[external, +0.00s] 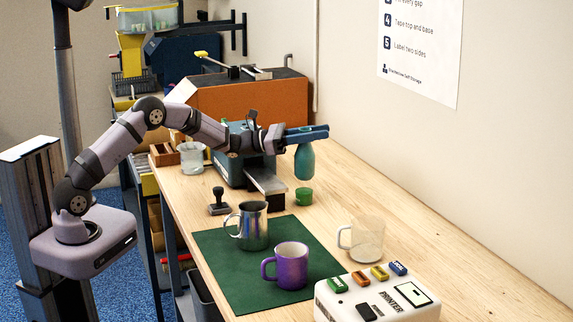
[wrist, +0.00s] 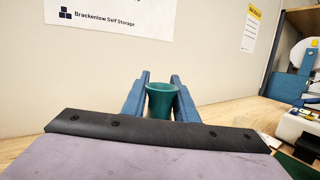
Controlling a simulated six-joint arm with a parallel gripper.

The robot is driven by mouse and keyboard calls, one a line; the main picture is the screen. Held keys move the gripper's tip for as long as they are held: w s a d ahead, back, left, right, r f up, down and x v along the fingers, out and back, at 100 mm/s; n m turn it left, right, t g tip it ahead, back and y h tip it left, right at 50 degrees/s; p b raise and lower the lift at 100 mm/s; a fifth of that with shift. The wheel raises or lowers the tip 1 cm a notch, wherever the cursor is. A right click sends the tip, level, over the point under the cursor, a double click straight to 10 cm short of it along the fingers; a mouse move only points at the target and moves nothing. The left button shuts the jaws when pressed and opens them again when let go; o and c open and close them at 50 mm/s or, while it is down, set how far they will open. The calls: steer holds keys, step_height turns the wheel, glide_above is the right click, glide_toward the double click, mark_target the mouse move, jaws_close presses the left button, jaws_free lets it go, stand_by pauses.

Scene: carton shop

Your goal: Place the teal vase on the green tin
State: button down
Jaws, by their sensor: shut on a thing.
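The teal vase (external: 305,161) hangs upright from my gripper (external: 308,134) in the external view. My gripper is shut on the vase near its neck. In the wrist view the vase's flared top (wrist: 161,100) shows between the two blue fingers (wrist: 160,88). The green tin (external: 304,197) stands on the wooden bench, almost straight below the vase in the external view. A gap shows between the vase's base and the tin. The tin is not visible in the wrist view.
A green mat (external: 212,246) holds a steel mug (external: 252,228) and a purple mug (external: 291,267). A stamp (external: 219,203) is left of the tin. The bench right of the tin is clear.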

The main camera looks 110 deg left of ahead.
step_height(320, 180, down, 4)
steer(key=shift+r+p, duration=0.2)
steer(key=shift+p, duration=0.25)
steer(key=shift+f+b, duration=0.25)
steer(key=shift+b, duration=0.05)
steer(key=c, duration=1.4)
jaws_free()
steer(key=shift+r, duration=0.2)
steer(key=b, duration=0.2)
glide_toward(311, 147)
steer(key=x, duration=0.4)
steer(key=shift+a+r, duration=0.1)
steer(key=shift+a, duration=0.2)
